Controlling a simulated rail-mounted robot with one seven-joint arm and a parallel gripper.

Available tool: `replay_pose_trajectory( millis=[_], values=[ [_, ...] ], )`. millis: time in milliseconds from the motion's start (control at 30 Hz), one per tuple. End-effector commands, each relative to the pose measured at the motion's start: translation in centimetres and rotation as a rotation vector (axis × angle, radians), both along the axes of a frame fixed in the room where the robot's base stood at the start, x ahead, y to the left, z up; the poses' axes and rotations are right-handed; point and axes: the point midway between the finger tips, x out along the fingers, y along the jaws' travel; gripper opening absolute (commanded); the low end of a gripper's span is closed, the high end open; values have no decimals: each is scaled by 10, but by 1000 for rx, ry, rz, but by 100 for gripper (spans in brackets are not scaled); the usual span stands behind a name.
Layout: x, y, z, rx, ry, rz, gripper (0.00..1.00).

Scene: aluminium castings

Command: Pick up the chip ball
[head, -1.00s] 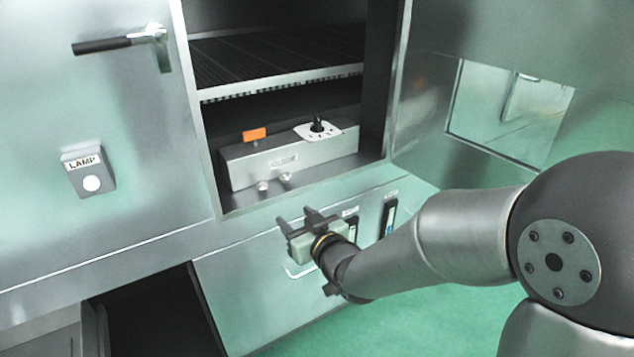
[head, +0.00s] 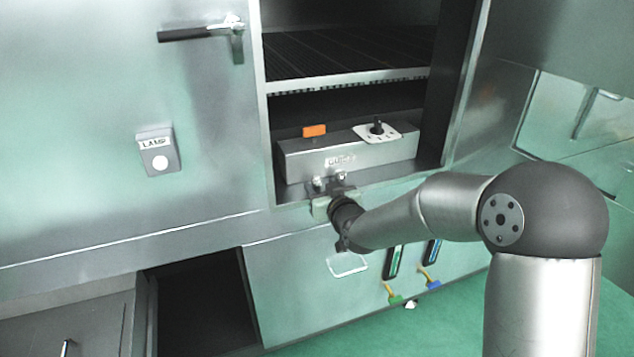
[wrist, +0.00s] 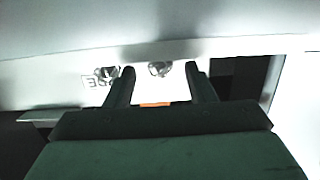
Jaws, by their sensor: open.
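Two small shiny silvery lumps sit at the front of the grey box inside the open cabinet; the left lump (head: 317,182) and the right lump (head: 340,176) are small in the head view. I cannot tell for sure which is the chip ball, or whether either is a fitting. In the wrist view one shiny lump (wrist: 160,68) shows between my open fingers, beyond their tips, and another (wrist: 106,74) shows by the left finger. My gripper (head: 331,187) is open and empty at the cabinet's front sill, close to the lumps and partly covering them.
The grey box (head: 345,160) carries an orange block (head: 314,131) and a black knob on a white plate (head: 378,133). A slatted shelf (head: 350,81) is above. A lamp switch (head: 158,152) is on the left panel. A dark open bay (head: 200,305) lies below left.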

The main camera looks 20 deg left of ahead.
Motion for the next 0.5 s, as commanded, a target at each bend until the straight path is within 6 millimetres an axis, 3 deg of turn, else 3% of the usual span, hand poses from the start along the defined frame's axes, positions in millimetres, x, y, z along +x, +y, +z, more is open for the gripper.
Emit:
replay_pose_trajectory(
  millis=[167, 433, 500],
  values=[
    [16, 14, -3, 0, -1, 0, 50],
    [19, 16, -4, -1, 0, 0, 50],
    [19, 15, -3, -1, 0, 0, 30]
  ],
)
